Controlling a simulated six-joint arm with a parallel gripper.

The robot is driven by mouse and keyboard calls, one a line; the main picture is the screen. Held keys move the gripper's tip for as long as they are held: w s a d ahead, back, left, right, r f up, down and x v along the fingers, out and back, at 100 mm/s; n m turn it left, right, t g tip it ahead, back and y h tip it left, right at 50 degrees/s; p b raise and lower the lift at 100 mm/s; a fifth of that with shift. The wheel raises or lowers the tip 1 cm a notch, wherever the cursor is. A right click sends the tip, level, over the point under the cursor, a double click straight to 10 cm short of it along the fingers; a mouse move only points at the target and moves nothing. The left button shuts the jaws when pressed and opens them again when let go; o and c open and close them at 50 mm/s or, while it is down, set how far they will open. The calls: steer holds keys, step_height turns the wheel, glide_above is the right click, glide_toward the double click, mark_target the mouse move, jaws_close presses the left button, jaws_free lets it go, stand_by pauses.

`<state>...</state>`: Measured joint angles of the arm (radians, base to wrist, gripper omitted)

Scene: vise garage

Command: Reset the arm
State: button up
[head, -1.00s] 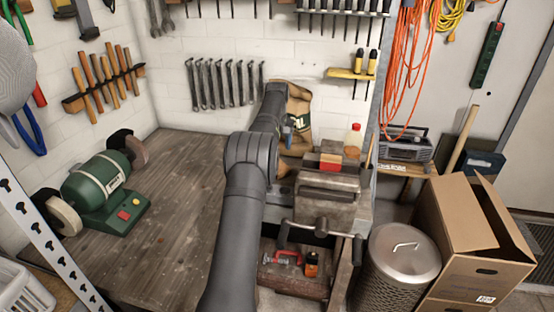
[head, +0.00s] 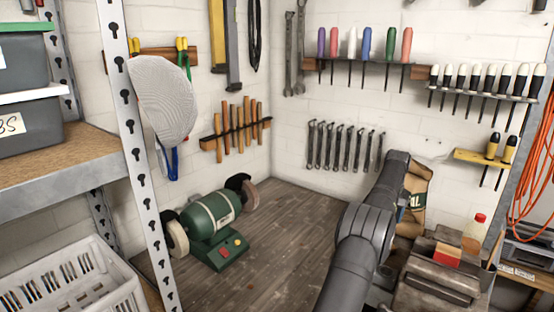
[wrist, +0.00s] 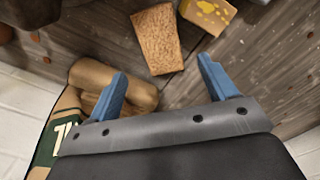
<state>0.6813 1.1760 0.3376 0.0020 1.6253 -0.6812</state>
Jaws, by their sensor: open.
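My gripper (wrist: 162,70) shows in the wrist view with its two blue fingers wide apart. Nothing is held between them. Beyond the fingers, a rough brown block (wrist: 157,40) and a yellow-topped block (wrist: 208,12) lie on the wooden bench (wrist: 255,65). A tan bag (wrist: 62,108) with a green label is close beside the left finger. In the head view my arm reaches to the back of the bench, by the tan bag (head: 416,180); the gripper is mostly hidden there.
The vise (head: 437,280) stands right of my arm, with a red block (head: 447,255) and a red-capped bottle (head: 473,238) near it. A green bench grinder (head: 212,218) stands to the left. The bench (head: 290,235) between grinder and arm is clear. Tools hang on the walls.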

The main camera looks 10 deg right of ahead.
step_height(320, 180, down, 9)
steer(key=shift+r, duration=1.7)
steer(key=shift+f, duration=0.1)
